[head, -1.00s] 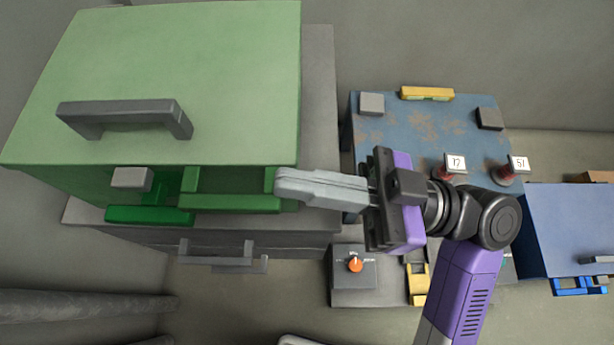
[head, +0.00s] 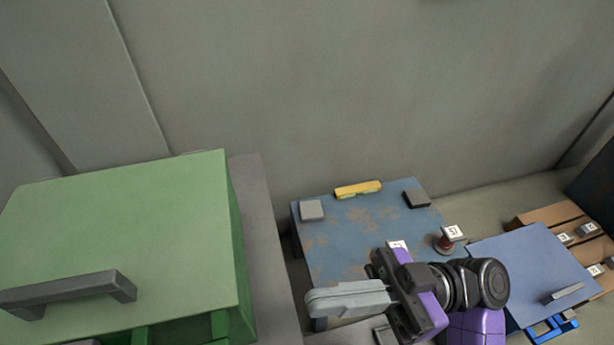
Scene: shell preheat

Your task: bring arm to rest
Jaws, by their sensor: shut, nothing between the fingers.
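My gripper (head: 318,301) shows at the lower middle of the head view. Its grey fingers are together, point left and hold nothing. The purple and black wrist is behind them to the right. The gripper is in front of the near side of the blue, rust-stained table (head: 345,255), to the right of the green box (head: 150,220). It appears apart from the green box. The lower part of my arm is cut off by the bottom edge.
The green box has a grey handle (head: 70,291). A blue box (head: 535,265) stands at right, by a brown crate (head: 540,215). A grey wall (head: 330,90) rises behind.

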